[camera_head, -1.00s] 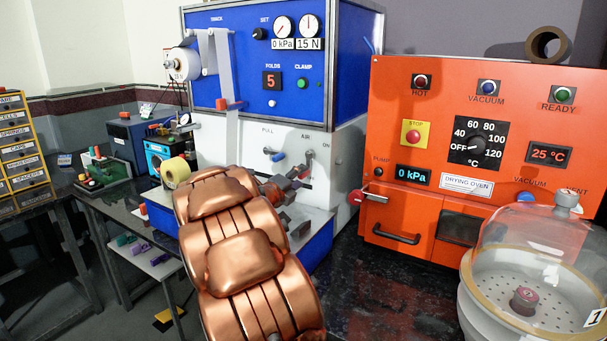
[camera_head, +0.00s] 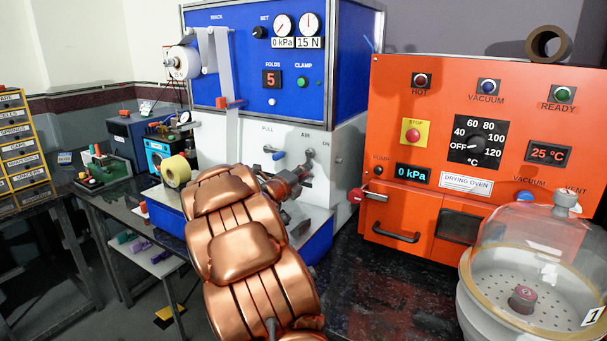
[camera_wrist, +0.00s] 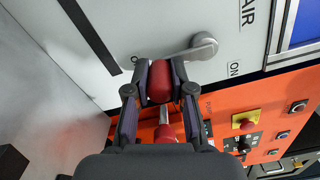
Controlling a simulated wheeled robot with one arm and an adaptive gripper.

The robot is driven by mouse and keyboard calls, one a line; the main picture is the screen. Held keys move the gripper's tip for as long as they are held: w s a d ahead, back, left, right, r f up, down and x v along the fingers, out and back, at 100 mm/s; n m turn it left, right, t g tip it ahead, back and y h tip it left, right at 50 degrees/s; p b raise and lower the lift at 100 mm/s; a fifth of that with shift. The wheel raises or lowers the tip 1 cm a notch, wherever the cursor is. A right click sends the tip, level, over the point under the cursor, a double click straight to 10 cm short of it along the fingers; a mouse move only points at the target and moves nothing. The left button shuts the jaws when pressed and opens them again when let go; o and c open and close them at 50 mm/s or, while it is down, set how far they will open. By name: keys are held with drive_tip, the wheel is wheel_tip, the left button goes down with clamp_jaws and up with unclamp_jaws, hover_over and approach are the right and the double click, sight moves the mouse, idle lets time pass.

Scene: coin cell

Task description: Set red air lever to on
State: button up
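The red air lever (camera_wrist: 160,82) is on the white panel of the blue machine. In the wrist view its grey arm runs left from the round pivot (camera_wrist: 203,45), toward the partly hidden label beginning with O and away from the ON label. My gripper (camera_wrist: 160,76) has a dark finger on each side of the red knob, and both appear to touch it. In the head view my gripper (camera_head: 297,178) is at the panel below the AIR label, where the pivot (camera_head: 309,153) shows and the knob is mostly hidden by the fingers.
The orange drying oven (camera_head: 400,150) stands just right of the panel, with a red-knobbed handle (camera_head: 356,195) close to my gripper. A glass-domed vessel (camera_head: 535,260) stands at the front right.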

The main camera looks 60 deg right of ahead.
clamp_jaws()
